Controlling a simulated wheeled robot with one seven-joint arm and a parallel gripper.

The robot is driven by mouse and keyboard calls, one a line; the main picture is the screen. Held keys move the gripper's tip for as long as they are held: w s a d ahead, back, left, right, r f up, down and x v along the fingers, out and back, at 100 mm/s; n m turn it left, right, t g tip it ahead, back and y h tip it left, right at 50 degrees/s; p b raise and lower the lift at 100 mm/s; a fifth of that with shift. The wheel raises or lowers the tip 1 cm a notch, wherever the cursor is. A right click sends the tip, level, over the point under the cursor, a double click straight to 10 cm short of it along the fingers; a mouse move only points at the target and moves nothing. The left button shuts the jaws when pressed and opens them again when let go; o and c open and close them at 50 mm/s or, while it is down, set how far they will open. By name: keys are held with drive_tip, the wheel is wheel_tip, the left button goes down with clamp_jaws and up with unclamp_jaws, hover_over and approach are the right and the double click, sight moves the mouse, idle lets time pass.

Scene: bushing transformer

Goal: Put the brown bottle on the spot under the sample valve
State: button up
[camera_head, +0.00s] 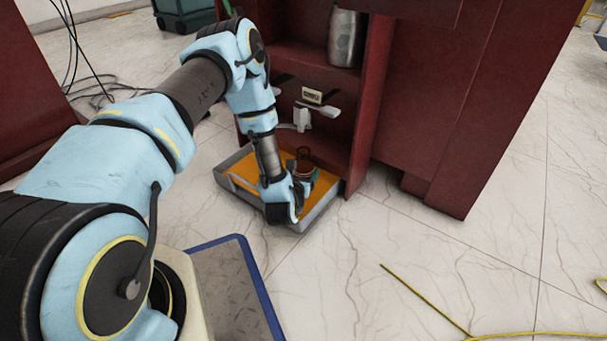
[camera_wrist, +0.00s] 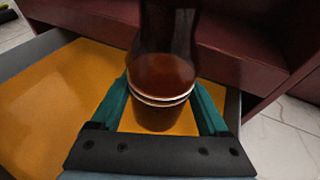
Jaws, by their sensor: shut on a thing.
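The brown bottle (camera_wrist: 163,75) stands between the two green fingers of my gripper (camera_wrist: 165,105) in the wrist view, with pale rings around its lower part. My gripper is shut on it. The bottle's top runs out of the wrist view. In the head view my arm partly hides the bottle (camera_head: 304,160), which is over the grey tray (camera_head: 322,212) with an orange floor (camera_head: 243,171). I cannot tell whether its base touches that floor. The white sample valve (camera_head: 302,118) is on the dark red cabinet, above and behind the bottle.
The tray's low grey walls surround the bottle. The dark red cabinet (camera_head: 435,95) rises behind and to the right. A metal cylinder (camera_head: 345,38) stands on a shelf above the valve. A yellow cable (camera_head: 425,300) lies on the otherwise open marble floor at right.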

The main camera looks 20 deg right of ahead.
drive_tip(key=shift+f, duration=0.1)
drive_tip(key=o, duration=1.4)
drive_tip(key=shift+o, duration=0.2)
